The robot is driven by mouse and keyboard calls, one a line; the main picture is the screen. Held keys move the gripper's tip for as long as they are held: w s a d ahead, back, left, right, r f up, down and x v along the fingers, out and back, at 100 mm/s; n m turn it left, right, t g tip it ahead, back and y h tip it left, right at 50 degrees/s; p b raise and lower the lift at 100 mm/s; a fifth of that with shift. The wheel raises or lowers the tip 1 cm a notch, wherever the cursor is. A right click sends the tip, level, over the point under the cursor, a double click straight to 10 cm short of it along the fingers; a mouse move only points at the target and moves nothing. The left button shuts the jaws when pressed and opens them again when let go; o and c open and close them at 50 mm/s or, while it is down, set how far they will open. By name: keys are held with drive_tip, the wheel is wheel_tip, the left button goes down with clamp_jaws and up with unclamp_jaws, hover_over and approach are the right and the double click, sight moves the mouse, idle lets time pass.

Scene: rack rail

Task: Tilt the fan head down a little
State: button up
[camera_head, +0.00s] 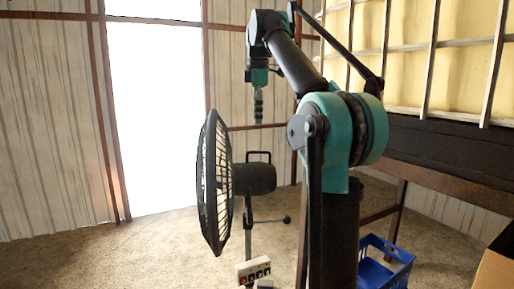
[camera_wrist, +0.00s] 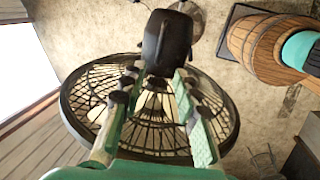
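The fan's round cage (camera_head: 214,182) is dark and stands nearly upright in the head view, facing left. Its dark motor housing (camera_head: 258,179) sits behind it on a thin pole, with a loop handle (camera_head: 259,154) on top. My gripper (camera_head: 258,118) hangs pointing down above the fan head, apart from it in the head view. In the wrist view, my gripper (camera_wrist: 157,90) has its two green fingers spread, with nothing held between them. The cage (camera_wrist: 150,125) shows behind and between the fingers, and the motor housing (camera_wrist: 167,42) lies beyond the fingertips.
A pale switch box (camera_head: 253,270) is on the fan's stand. A blue crate (camera_head: 388,262) and a cardboard box (camera_head: 496,268) stand at the right. A wooden barrel (camera_wrist: 255,42) shows in the wrist view. Floor left of the fan (camera_head: 140,250) is clear.

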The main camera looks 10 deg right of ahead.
sight(257, 152)
drive_tip(key=f, duration=0.4)
drive_tip(key=w+f, duration=0.1)
drive_tip(key=f, duration=0.3)
drive_tip(key=w+f, duration=0.1)
drive_tip(key=f, duration=0.3)
drive_tip(key=shift+w+f, duration=0.1)
drive_tip(key=shift+w, duration=0.05)
clamp_jaws()
